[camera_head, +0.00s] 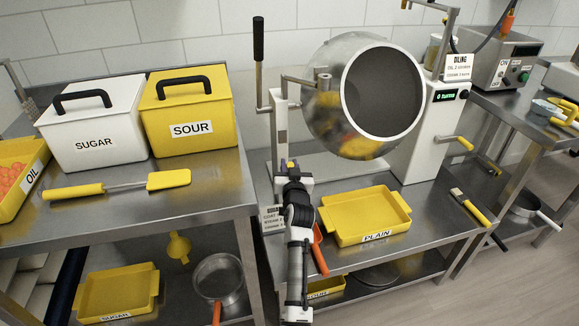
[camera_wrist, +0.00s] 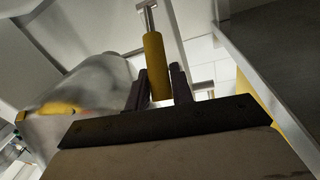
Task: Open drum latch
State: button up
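The drum (camera_head: 345,105) is a round clear-sided vessel with a dark front opening and colored gummies low inside. A metal bracket with a lever sits at its left, by a post. My gripper (camera_head: 291,166) is at the foot of this post, left of and below the drum. In the wrist view, a yellow cylindrical handle (camera_wrist: 157,62) on a metal rod stands between the two dark fingers of my gripper (camera_wrist: 160,85). The drum (camera_wrist: 85,95) shows blurred at left. I cannot tell which part is the latch itself.
A yellow PLAIN tray (camera_head: 366,216) lies below the drum, right of my arm. A SUGAR bin (camera_head: 93,125) and a SOUR bin (camera_head: 188,112) stand on the left table with a spatula (camera_head: 115,186). A control box (camera_head: 430,130) stands right of the drum.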

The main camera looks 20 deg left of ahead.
grip_shut()
jog(key=shift+f, duration=0.1)
